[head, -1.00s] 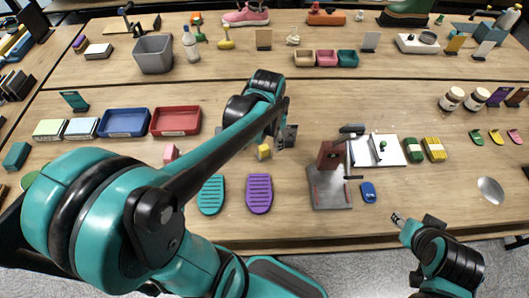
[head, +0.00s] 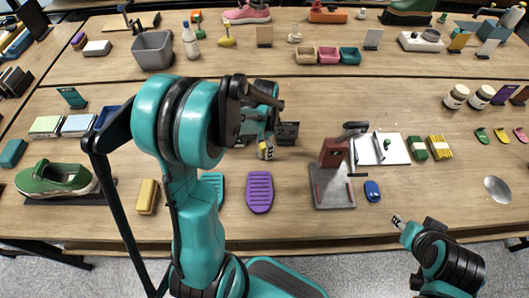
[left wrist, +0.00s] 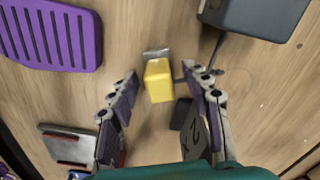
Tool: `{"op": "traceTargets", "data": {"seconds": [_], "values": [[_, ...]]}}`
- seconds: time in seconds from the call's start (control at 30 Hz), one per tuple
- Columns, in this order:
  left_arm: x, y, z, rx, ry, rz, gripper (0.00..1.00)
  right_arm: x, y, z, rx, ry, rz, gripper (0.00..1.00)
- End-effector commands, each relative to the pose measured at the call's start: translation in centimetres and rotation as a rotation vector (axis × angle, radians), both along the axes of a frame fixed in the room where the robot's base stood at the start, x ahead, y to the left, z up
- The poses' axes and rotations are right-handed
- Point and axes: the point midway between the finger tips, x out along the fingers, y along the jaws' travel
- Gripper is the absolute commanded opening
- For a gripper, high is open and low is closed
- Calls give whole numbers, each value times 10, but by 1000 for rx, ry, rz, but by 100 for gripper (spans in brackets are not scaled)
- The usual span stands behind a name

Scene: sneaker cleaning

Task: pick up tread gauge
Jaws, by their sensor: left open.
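The tread gauge appears to be the small yellow block with a grey metal end (left wrist: 158,84), lying on the wooden table. It also shows in the head view as a small yellow patch (head: 267,151), partly hidden by my left gripper. My left gripper (left wrist: 160,92) is open, with its two fingers on either side of the yellow block. I see gaps between the fingers and the block, so it is not gripped. In the head view my left gripper (head: 264,141) is pointed down over it.
A black card marked "2 X" (head: 287,130) stands close to the gauge. The purple sole (head: 259,192) lies in front of it. A red and grey stand (head: 333,187) is to the right. A green shoe (head: 55,179) and a yellow block (head: 148,196) lie left.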

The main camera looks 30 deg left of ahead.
Motion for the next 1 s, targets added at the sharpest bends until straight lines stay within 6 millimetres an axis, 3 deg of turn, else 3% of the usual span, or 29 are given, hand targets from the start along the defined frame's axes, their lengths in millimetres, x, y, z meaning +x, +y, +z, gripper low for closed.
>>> {"op": "traceTargets", "data": {"seconds": [0.27, 0.43, 0.8, 1.0], "values": [[0, 0, -5, 0, 0, 0, 46, 0, 0, -2, 0, 0, 0, 40], [0, 0, -5, 0, 0, 0, 1, 0, 0, -2, 0, 0, 0, 40], [0, 0, -3, 0, 0, 0, 0, 0, 0, -1, 0, 0, 0, 40], [0, 0, 15, 0, 0, 0, 0, 0, 0, 8, 0, 0, 0, 40]]}}
